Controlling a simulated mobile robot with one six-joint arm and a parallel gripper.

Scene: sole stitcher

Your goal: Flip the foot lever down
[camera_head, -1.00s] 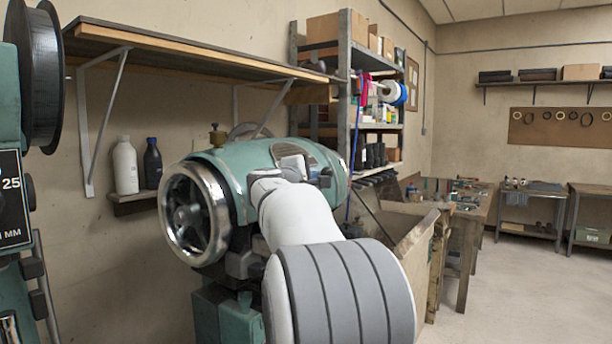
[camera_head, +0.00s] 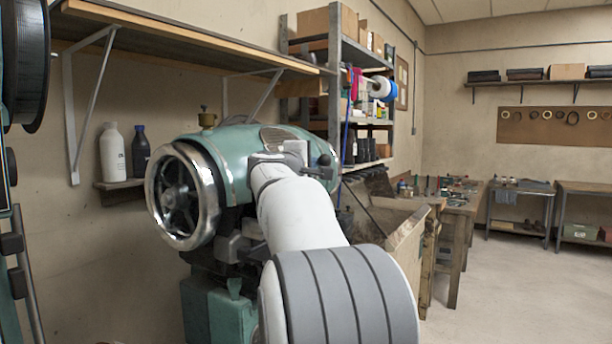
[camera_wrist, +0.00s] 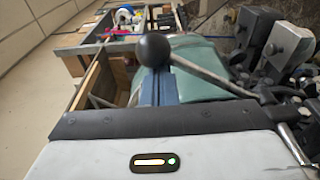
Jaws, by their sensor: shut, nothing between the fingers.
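The teal sole stitcher (camera_head: 235,150) with its chrome handwheel (camera_head: 183,195) stands ahead of me. A lever with a round black knob (camera_wrist: 153,48) and a thin metal rod (camera_wrist: 212,77) shows in the wrist view; I take it for the foot lever. Its knob also shows in the head view (camera_head: 325,160), right of my wrist. My gripper (camera_wrist: 158,74) is shut and empty, its blue-grey fingers just below the knob in the wrist picture. I cannot tell whether they touch it. In the head view my arm hides the fingers and part of the machine.
Metal blocks and fittings (camera_wrist: 285,45) crowd the right of the wrist view. A wall shelf (camera_head: 190,40) hangs above the machine, with two bottles (camera_head: 113,153) on a small ledge. A wooden bin (camera_head: 395,225) stands right of the machine. The floor (camera_head: 500,290) at right is clear.

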